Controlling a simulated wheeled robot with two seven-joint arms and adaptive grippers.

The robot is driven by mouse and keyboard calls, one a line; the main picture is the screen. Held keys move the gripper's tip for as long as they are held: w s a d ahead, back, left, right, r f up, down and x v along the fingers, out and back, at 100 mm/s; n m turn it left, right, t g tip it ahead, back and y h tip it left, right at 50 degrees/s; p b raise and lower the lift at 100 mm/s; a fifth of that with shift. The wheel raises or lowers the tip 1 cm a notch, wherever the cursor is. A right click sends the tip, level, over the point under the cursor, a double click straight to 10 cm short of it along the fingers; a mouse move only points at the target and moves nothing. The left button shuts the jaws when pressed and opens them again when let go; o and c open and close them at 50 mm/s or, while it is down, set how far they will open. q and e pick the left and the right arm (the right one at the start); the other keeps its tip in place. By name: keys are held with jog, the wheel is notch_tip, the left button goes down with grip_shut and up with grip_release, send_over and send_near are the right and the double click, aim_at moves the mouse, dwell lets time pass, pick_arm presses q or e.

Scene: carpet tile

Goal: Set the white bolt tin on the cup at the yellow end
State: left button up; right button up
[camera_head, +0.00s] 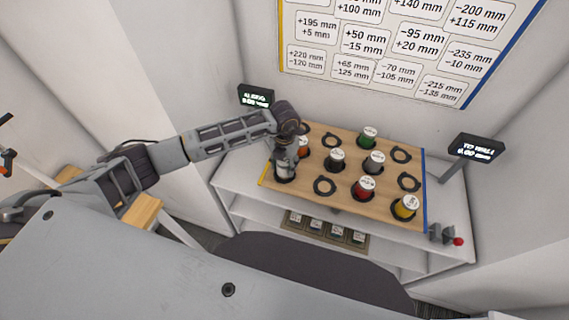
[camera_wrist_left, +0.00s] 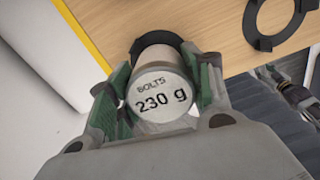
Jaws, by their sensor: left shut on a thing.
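The white bolt tin (camera_wrist_left: 160,95), labelled "BOLTS 230 g", sits between the fingers of my left gripper (camera_wrist_left: 160,100) in the left wrist view. In the head view my left gripper (camera_head: 285,157) is shut on the tin (camera_head: 283,171) from above, at the front corner of the board's yellow end (camera_head: 265,174). A black ring-shaped cup (camera_wrist_left: 150,43) shows behind the far end of the tin. The tin is lined up with this cup, but I cannot tell if it rests on it. My right gripper is not in view.
The wooden board (camera_head: 345,205) holds orange, green (camera_head: 368,137), black (camera_head: 334,162), grey (camera_head: 373,164), red (camera_head: 364,189) and yellow (camera_head: 405,208) tins. Empty black cups (camera_head: 324,194) lie between them. Two small displays (camera_head: 476,149) stand beside the board. A lower shelf holds several items.

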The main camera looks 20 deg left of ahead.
pick_arm(q)
jog(key=shift+f+b, duration=0.6)
jog(key=shift+f, duration=0.25)
dwell(0.9)
jog(key=o, duration=1.3)
jog(key=shift+c, duration=0.2)
jog(key=shift+r, duration=6.05)
